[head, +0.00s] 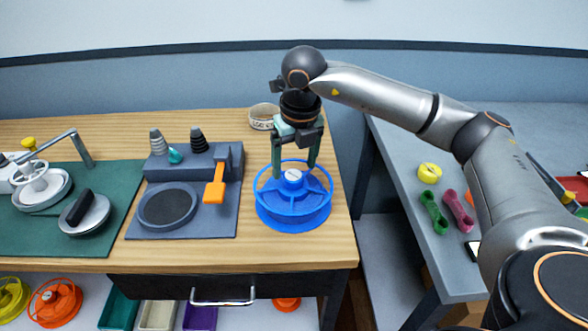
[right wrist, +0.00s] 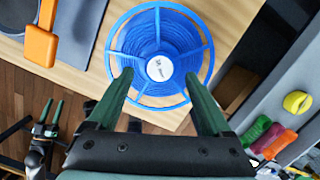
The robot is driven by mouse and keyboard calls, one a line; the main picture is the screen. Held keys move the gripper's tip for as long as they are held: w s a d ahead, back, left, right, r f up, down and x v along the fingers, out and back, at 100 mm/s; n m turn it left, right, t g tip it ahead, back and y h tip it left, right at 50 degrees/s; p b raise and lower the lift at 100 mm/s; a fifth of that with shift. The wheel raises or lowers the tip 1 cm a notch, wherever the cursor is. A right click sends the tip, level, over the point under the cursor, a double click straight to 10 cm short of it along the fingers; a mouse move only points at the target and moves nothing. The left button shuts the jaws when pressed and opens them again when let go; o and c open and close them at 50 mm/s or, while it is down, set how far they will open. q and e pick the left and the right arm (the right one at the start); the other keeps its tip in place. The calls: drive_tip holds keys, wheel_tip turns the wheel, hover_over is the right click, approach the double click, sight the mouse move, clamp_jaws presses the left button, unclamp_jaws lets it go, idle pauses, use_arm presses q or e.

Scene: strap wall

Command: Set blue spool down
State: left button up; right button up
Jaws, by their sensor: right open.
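The blue spool (head: 293,205) stands flat on the right end of the wooden bench top, with a white label on its hub. It also shows in the right wrist view (right wrist: 160,45), near the bench edge. My right gripper (head: 294,172) points down over it. Its green fingers are apart, one on each side of the hub, with gaps to the label on both sides. Whether the fingertips touch the spool, I cannot tell. My left gripper is outside the head view. It shows small at the lower left of the right wrist view (right wrist: 51,112), its fingers apart and empty.
A grey station (head: 230,225) with an orange lever (head: 215,188) stands left of the spool. A tape roll (head: 264,116) lies behind it. A green mat (head: 95,240) with metal parts lies further left. A grey table (head: 405,160) stands right, across a gap.

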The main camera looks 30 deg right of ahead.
wheel_tip(320, 180, up, 9)
drive_tip(key=s, duration=0.1)
drive_tip(key=shift+s+a+r, duration=0.15)
drive_tip(key=shift+s+r, duration=0.05)
